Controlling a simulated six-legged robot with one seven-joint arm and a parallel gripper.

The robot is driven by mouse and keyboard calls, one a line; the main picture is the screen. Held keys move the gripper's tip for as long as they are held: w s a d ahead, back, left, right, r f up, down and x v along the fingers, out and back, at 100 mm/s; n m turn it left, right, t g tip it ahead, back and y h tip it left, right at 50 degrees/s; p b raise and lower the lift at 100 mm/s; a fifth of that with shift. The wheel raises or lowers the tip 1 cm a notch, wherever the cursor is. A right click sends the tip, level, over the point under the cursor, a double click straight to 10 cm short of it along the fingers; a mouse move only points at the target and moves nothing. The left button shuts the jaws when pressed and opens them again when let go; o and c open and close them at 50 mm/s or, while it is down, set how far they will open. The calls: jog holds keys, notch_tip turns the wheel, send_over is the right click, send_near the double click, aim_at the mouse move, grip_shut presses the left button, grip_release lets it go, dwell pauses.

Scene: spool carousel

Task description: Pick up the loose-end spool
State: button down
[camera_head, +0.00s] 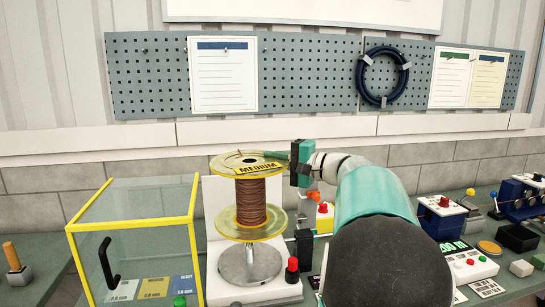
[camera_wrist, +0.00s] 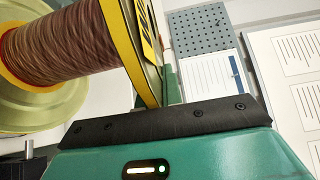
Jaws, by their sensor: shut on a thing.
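A spool (camera_head: 251,200) of brown wire with pale yellow flanges and a yellow MEDIUM label is upright over a round silver pedestal (camera_head: 250,265) in the head view. No loose wire end is clear. My gripper (camera_head: 284,157) comes from the right and is shut on the rim of the upper flange. In the wrist view the spool (camera_wrist: 60,45) appears tilted, its flange edge running down to my gripper (camera_wrist: 168,98). The far finger is partly hidden behind the flange.
A yellow-framed clear box (camera_head: 135,245) stands close left of the spool. A red-topped black post (camera_head: 292,270) stands at the pedestal's front right. Button boxes (camera_head: 443,217) and other devices fill the bench at right. A pegboard (camera_head: 150,75) hangs behind.

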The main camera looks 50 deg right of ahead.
aim_at(274, 172)
jog(key=s+a, duration=0.2)
jog(key=s, duration=0.1)
jog(key=s+a, duration=0.2)
jog(key=s, duration=0.1)
jog(key=s+a, duration=0.2)
jog(key=s, duration=0.1)
jog(key=shift+s+a+r, duration=0.15)
jog(key=shift+s+a, duration=0.2)
jog(key=shift+s, duration=0.05)
dwell(0.6)
